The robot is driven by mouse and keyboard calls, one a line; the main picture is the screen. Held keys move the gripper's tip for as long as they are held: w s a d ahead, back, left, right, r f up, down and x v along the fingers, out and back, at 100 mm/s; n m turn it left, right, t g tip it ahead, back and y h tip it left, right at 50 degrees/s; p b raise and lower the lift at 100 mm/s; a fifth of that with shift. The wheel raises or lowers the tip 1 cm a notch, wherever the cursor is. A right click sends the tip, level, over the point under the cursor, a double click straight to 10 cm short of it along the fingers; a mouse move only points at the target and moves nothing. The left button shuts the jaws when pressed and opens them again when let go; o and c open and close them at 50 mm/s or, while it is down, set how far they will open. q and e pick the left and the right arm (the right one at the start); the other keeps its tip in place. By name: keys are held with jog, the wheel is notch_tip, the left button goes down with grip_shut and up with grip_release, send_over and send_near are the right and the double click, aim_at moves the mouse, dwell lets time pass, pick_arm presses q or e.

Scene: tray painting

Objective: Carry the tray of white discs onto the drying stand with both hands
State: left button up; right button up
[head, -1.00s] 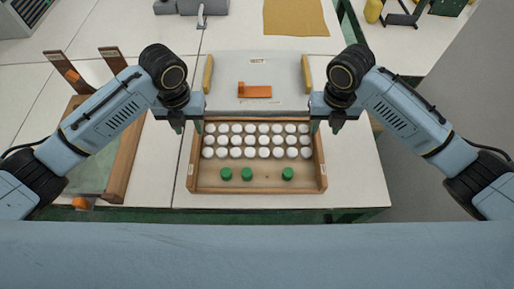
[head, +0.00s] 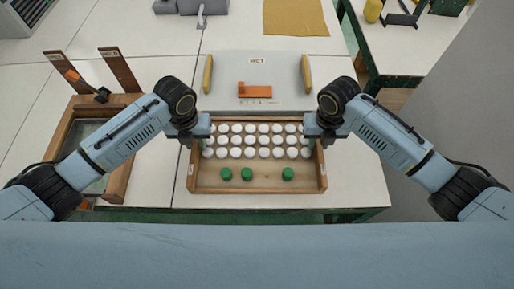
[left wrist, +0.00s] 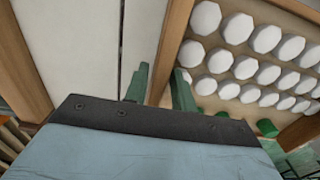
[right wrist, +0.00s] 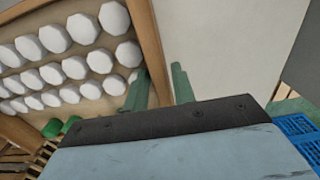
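The wooden tray (head: 258,190) holds rows of white discs (head: 250,140) and three green knobs along its near part. It lies flat on the white table. My left gripper (head: 199,143) is at the tray's left wall, its green fingers (left wrist: 160,85) apart on either side of the wall. My right gripper (head: 315,143) is at the right wall, its fingers (right wrist: 160,85) likewise apart around it. A gap shows between the wall and each outer finger. Behind the tray is a pale platform (head: 225,75) with yellow side rails and an orange block, apparently the drying stand.
A wooden frame with a glassy panel (head: 120,185) and upright slats stands on the left, below my left forearm. A yellow cloth (head: 295,17) lies at the back. Bare table lies between the frame and the tray. The table's front edge is close to the tray.

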pick_arm(q)
grip_shut()
pick_arm(e)
grip_shut()
pick_arm(q)
jog(key=shift+r, duration=0.15)
pick_arm(e)
jog(key=shift+r, duration=0.15)
